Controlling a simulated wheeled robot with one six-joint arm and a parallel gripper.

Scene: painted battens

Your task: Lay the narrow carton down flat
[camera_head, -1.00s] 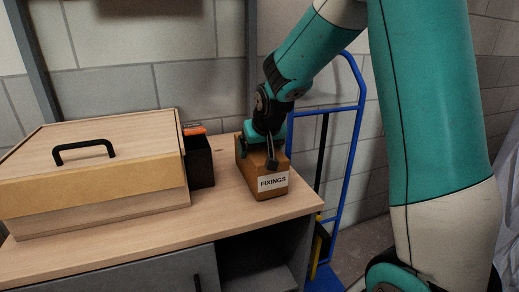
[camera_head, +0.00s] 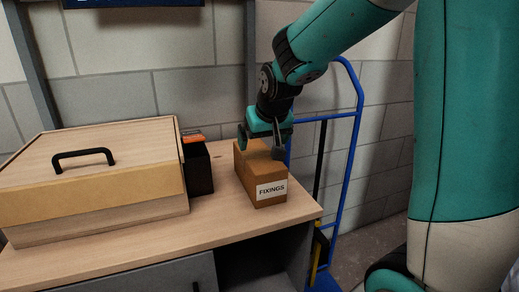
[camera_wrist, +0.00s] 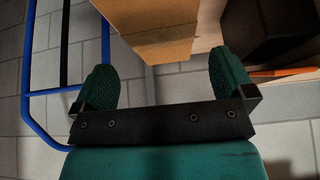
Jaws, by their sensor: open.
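The narrow carton (camera_head: 262,185) is brown with a white FIXINGS label on its near end. It lies lengthwise and low on the wooden bench top, near the right edge. My gripper (camera_head: 262,150) is open above the carton's far end, apart from it. In the wrist view my green finger pads (camera_wrist: 164,82) are spread wide with nothing between them, and the carton (camera_wrist: 155,28) shows beyond them. Part of the carton's far end is hidden behind the gripper in the head view.
A wooden box with a black handle (camera_head: 95,190) fills the left of the bench (camera_head: 225,222). A black container (camera_head: 199,170) with an orange item stands between it and the carton. A blue hand truck (camera_head: 352,150) stands right of the bench, by the wall.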

